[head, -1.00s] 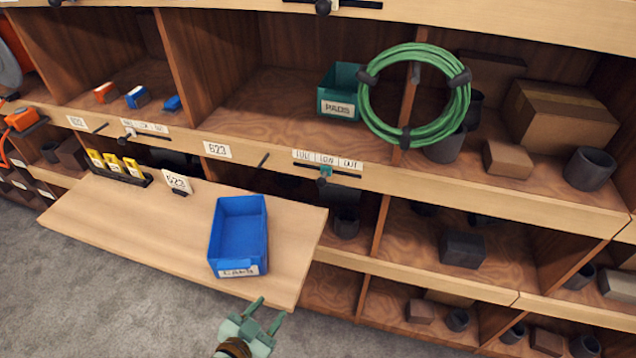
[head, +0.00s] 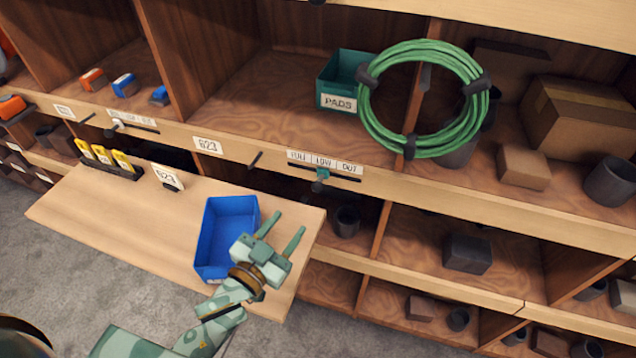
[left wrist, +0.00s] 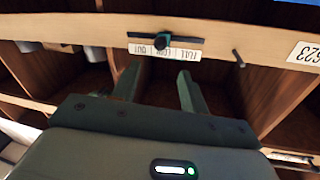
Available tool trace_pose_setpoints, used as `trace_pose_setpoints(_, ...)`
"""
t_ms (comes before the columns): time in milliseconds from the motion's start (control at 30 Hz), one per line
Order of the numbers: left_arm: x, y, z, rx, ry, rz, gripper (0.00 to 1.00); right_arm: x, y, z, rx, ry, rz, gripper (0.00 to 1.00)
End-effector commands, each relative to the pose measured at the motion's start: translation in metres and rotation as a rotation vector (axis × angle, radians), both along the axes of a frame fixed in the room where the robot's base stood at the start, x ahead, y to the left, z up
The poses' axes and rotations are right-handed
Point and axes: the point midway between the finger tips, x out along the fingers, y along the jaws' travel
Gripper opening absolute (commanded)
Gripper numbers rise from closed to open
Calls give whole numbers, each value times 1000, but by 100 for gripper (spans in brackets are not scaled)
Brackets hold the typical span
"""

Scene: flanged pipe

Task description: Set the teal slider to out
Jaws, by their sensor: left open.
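The teal slider (head: 322,175) sits on a dark track on the shelf's front edge, under a label strip (head: 325,163) reading FULL, LOW and OUT. It stands near the middle, below LOW. In the left wrist view the slider (left wrist: 162,40) and its labels appear upside down, just beyond the fingers. My left gripper (head: 289,221) is open and empty, in front of and below the slider, over the right part of the counter, apart from the slider. Its two fingers also show in the left wrist view (left wrist: 159,82), spread apart. My right gripper is not in view.
A blue bin (head: 212,235) stands on the counter (head: 120,215), partly behind my left gripper. A peg (head: 256,158) sticks out left of the slider. A green hose coil (head: 365,105) hangs above right, beside the teal PADS bin (head: 338,101). Another slider (head: 114,125) is further left.

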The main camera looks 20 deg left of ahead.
Motion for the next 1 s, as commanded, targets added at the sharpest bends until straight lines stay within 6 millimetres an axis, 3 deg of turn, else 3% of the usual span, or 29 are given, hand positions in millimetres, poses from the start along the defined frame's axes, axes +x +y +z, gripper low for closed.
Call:
trace_pose_setpoints(133,39,-9,1,0,-4,0,44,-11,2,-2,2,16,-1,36)
trace_pose_setpoints(300,80,-19,0,1,-2,0,44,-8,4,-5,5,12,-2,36)
trace_pose_setpoints(500,114,-27,-1,0,0,0,44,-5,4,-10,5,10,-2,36)
trace_pose_setpoints(667,125,-30,-1,1,1,0,44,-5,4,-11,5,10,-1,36)
trace_pose_setpoints(933,127,-30,0,0,1,0,44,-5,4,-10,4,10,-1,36)
trace_pose_setpoints(967,127,-30,0,0,1,0,41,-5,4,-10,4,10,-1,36)
trace_pose_setpoints(1000,127,-30,0,0,1,0,30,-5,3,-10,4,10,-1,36)
